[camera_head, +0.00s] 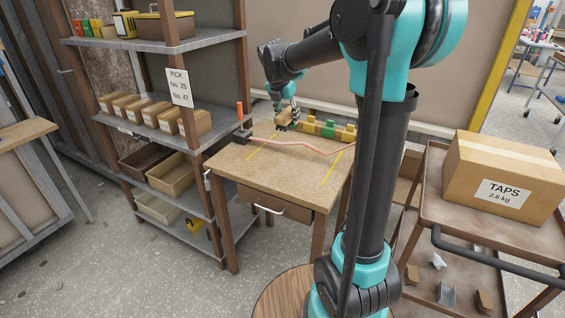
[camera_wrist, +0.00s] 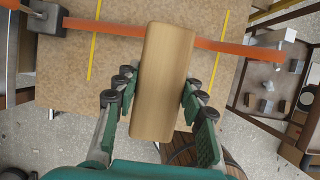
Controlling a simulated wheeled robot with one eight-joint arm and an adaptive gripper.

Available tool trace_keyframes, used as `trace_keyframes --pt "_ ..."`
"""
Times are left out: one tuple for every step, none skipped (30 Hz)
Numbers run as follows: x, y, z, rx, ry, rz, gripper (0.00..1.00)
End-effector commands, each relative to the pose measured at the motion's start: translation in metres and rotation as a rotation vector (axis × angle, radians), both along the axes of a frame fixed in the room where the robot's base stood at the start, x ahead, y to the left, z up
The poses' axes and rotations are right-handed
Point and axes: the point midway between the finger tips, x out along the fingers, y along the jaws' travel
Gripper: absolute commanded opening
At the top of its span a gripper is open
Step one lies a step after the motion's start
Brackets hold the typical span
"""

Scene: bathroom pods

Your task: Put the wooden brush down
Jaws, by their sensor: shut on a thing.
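The wooden brush (camera_wrist: 165,70) is a long, pale block with rounded corners, seen in the wrist view. My gripper (camera_wrist: 157,95) is shut on it, with green and black fingers on both long sides. In the head view my gripper (camera_head: 287,104) is over the back part of the wooden workbench (camera_head: 250,167). The brush (camera_head: 285,116) shows small beneath it there, with a dark underside. I cannot tell whether that underside touches the bench top.
Green and yellow blocks (camera_head: 326,129) line the back edge. Shelves (camera_head: 195,140) stand left; a trolley (camera_head: 430,215) with a TAPS box (camera_head: 505,178) stands right. The front bench top is clear.

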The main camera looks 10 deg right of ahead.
Motion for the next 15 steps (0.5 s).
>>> trace_keyframes --pt "0.0 0.0 -0.012 0.0 0.0 0.0 0.13" --pt "0.0 0.0 -0.02 0.0 0.0 0.0 0.13" --pt "0.001 0.0 -0.03 0.0 0.0 0.0 0.13" --pt "0.0 0.0 -0.037 0.0 0.0 0.0 0.13" --pt "0.0 0.0 -0.044 0.0 0.0 0.0 0.13" --pt "0.001 0.0 -0.054 0.0 0.0 0.0 0.13" --pt "0.001 0.0 -0.061 0.0 0.0 0.0 0.13" --pt "0.0 0.0 -0.069 0.0 0.0 0.0 0.13" --pt "0.001 0.0 -0.079 0.0 0.0 0.0 0.13" --pt "0.001 0.001 -0.086 0.0 0.0 0.0 0.13" --pt "0.0 0.0 -0.093 0.0 0.0 0.0 0.13" --pt "0.0 0.001 -0.102 0.0 0.0 0.0 0.13" --pt "0.001 0.001 -0.109 0.0 0.0 0.0 0.13" --pt "0.0 0.001 -0.115 0.0 0.0 0.0 0.13" --pt "0.0 0.001 -0.122 0.0 0.0 0.0 0.13"
